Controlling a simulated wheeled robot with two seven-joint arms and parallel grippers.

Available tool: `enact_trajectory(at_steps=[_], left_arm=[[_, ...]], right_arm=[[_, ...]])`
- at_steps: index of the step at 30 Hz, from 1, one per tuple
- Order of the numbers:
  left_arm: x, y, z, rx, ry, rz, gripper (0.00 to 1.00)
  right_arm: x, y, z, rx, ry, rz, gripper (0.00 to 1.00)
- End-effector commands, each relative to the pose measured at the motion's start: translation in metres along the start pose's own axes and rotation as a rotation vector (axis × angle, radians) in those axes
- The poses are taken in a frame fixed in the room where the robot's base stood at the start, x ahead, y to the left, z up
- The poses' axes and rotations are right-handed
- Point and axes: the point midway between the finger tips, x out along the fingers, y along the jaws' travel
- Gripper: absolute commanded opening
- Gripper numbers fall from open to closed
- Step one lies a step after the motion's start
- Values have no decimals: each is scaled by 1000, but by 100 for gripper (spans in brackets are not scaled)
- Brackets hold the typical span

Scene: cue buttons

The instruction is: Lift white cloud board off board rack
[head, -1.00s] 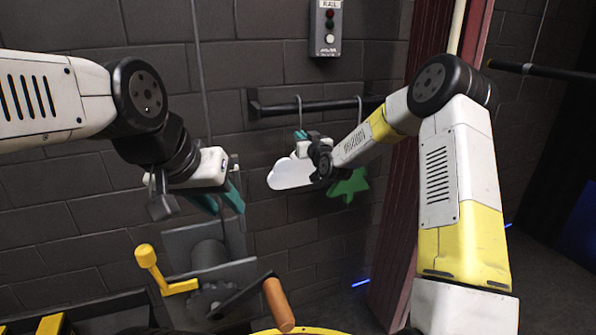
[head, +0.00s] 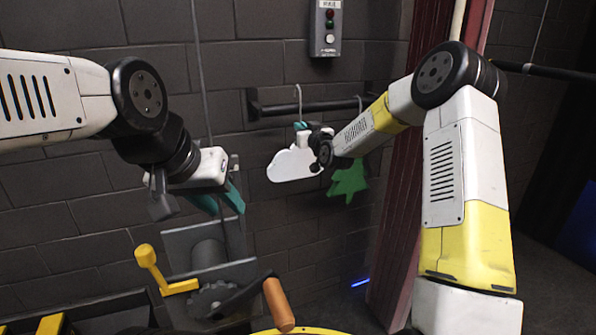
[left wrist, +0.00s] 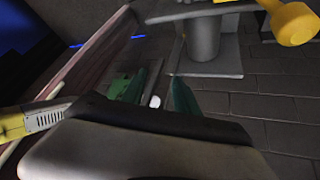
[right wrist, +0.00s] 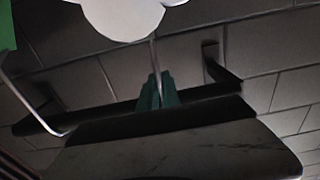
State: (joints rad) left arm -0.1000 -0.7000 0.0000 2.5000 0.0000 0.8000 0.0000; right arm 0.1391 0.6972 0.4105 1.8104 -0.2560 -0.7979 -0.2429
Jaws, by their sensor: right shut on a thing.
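The white cloud board (head: 292,165) is in front of the dark wall, by the board rack (head: 268,109). Its thin hook (head: 298,92) rises above the rack's bar; I cannot tell whether it still touches it. My right gripper (head: 301,127) is shut on the hook's stem just above the cloud. In the right wrist view the teal fingers (right wrist: 157,92) close around the stem, with the cloud's lobes (right wrist: 125,15) at the top edge. My left gripper (head: 222,200) is open and empty, left of and below the board; its fingers (left wrist: 160,92) stand apart in the left wrist view.
A green board (head: 348,182) hangs from the rack just right of the cloud, partly behind my right arm. A control box (head: 325,28) is on the wall above. A crank with an orange handle (head: 278,304) and a yellow lever (head: 147,256) stand below my left gripper.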

Motion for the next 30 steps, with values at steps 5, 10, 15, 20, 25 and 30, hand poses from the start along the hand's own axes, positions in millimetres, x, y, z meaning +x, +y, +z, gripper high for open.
enact_trajectory(at_steps=[5, 10, 15, 20, 25, 30], left_arm=[[0, 0, 0, 0, 0, 0, 36], [0, 0, 0, 0, 0, 0, 36], [0, 0, 0, 0, 0, 0, 36], [0, 0, 0, 0, 0, 0, 36], [0, 0, 0, 0, 0, 0, 36], [0, 0, 0, 0, 0, 0, 36]], right_arm=[[-10, 0, -2, -2, 4, 0, 0], [-23, 0, -2, -2, 3, 1, 0], [-36, 0, -2, -1, 4, 1, 0], [-48, 0, -2, -1, 4, 0, 0], [-61, 0, -2, -2, 4, 1, 0], [-75, 0, -2, -2, 3, 1, 0]])
